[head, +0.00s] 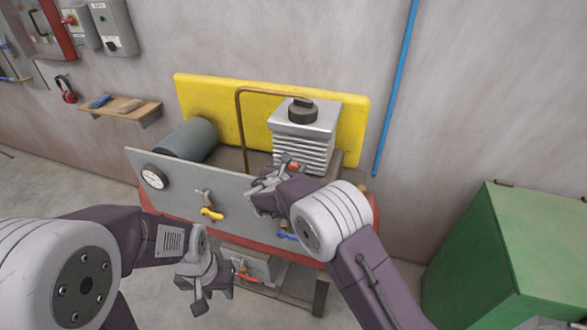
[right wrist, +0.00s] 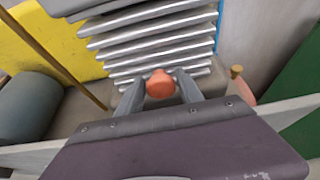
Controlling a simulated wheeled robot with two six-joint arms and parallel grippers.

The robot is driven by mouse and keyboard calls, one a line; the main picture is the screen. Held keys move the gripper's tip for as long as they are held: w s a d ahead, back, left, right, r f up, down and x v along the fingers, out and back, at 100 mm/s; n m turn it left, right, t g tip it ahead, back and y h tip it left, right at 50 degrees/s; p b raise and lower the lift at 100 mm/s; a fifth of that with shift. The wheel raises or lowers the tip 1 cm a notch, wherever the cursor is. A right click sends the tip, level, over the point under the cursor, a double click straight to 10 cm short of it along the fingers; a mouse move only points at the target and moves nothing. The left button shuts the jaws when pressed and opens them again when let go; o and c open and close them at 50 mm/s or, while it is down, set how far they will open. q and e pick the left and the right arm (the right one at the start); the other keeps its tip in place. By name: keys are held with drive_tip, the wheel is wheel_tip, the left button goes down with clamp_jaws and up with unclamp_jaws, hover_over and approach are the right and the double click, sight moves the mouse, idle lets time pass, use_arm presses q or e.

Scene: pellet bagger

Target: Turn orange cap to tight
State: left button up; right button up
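The orange cap (right wrist: 160,84) is a small rounded knob at the foot of a grey finned block; it also shows in the head view (head: 293,166). My right gripper (right wrist: 160,80) is at the cap, with one finger on each side. The fingers look apart, with narrow gaps beside the cap; firm contact cannot be made out. In the head view my right gripper (head: 277,172) partly hides the cap's surroundings. My left gripper (head: 212,297) hangs low in front of the machine, pointing down, its fingers apart and empty.
The finned block (head: 303,140) with a black top knob stands before a yellow panel (head: 225,98). A grey front plate (head: 170,165) carries a gauge and a yellow-handled valve (head: 212,214). A bent brown pipe (head: 239,120) rises left of the block. A green cabinet (head: 500,250) is at right.

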clamp_jaws()
drive_tip(key=m+y+b, duration=0.1)
drive_tip(key=b, duration=0.4)
drive_tip(key=m+t+y+b, duration=0.1)
drive_tip(key=m+b, duration=0.1)
drive_tip(key=b, duration=0.3)
drive_tip(key=m+b, duration=0.1)
drive_tip(key=b, duration=0.5)
drive_tip(key=shift+d+f+y, duration=0.2)
drive_tip(key=shift+f+y, duration=0.05)
drive_tip(key=shift+y, duration=0.15)
drive_tip(key=shift+r+m+t+b, duration=0.3)
drive_tip(key=shift+m+b, duration=0.1)
drive_tip(key=shift+b, duration=0.15)
drive_tip(key=o, duration=0.5)
unclamp_jaws()
drive_tip(key=v, duration=0.9)
